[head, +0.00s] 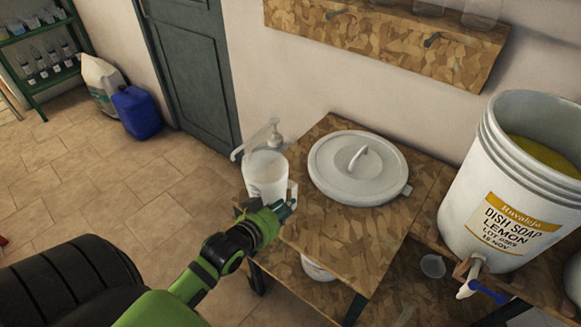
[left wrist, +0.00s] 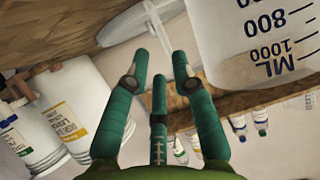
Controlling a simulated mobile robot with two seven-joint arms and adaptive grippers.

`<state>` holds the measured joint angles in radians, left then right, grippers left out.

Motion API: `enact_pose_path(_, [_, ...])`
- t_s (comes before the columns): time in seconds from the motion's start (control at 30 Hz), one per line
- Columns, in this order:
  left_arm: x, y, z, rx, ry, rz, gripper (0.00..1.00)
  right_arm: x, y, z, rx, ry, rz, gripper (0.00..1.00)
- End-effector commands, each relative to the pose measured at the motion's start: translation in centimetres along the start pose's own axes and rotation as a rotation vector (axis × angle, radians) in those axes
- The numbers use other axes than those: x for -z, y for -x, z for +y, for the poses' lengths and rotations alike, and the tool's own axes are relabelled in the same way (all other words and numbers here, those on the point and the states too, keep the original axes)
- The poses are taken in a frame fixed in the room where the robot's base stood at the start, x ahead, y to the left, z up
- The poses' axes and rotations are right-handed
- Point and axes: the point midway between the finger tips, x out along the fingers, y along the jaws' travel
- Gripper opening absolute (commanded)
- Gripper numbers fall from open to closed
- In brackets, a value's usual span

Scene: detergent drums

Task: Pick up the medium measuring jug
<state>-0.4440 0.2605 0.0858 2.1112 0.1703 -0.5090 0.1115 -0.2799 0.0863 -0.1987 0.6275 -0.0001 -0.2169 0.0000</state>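A whitish translucent measuring jug (head: 266,177) stands near the left edge of the wooden table. In the left wrist view the jug (left wrist: 245,45) fills the upper right, with dark marks including 800 and 1000 and the letters ML. A pale strip that looks like its handle (left wrist: 155,28) lies just beyond the fingertips. My left gripper (head: 287,207) is beside the jug on its near right side and partly covers its lower edge. In the wrist view the gripper's (left wrist: 160,62) teal fingers are apart, with nothing clearly held. My right gripper is not in view.
A round white lid (head: 350,187) lies on the table (head: 335,235) right of the jug. A pump top (head: 275,134) stands behind the jug. A wall shelf (head: 400,40) hangs above.

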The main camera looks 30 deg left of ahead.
Motion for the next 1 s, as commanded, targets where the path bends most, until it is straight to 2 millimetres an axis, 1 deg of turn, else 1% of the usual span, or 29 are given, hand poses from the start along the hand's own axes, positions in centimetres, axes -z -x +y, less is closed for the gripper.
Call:
enact_pose_path(0.07, [0.7,0.2,0.0,-0.001,0.000,0.010,0.26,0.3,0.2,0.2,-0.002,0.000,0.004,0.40])
enact_pose_path(0.17, [1.0,-0.5,0.0,-0.002,0.000,0.015,0.26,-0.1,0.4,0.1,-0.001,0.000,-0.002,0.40])
enact_pose_path(0.33, [0.9,-2.1,-0.1,-0.002,0.000,0.015,0.26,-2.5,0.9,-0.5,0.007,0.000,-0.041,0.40])
enact_pose_path(0.4, [0.7,-2.8,-0.1,-0.002,0.000,0.014,0.26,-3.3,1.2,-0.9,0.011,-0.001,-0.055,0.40])
enact_pose_path(0.47, [0.6,-3.6,-0.2,-0.002,0.000,0.014,0.26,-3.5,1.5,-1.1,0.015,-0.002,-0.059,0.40])
enact_pose_path(0.57, [0.3,-4.9,-0.3,-0.002,-0.001,0.014,0.26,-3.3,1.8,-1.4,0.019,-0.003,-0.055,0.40])
enact_pose_path(0.6, [0.3,-5.5,-0.3,-0.002,0.000,0.015,0.26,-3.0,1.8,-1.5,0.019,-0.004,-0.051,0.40])
enact_pose_path(0.7, [0.3,-6.4,-0.3,-0.002,0.000,0.016,0.26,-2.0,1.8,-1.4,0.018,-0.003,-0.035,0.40])
enact_pose_path(0.83, [0.2,-6.8,-0.3,-0.002,-0.001,0.015,0.26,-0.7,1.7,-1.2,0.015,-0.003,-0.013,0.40])
enact_pose_path(1.0, [0.2,-6.8,-0.3,-0.002,-0.001,0.015,0.26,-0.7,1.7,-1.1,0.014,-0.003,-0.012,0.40])
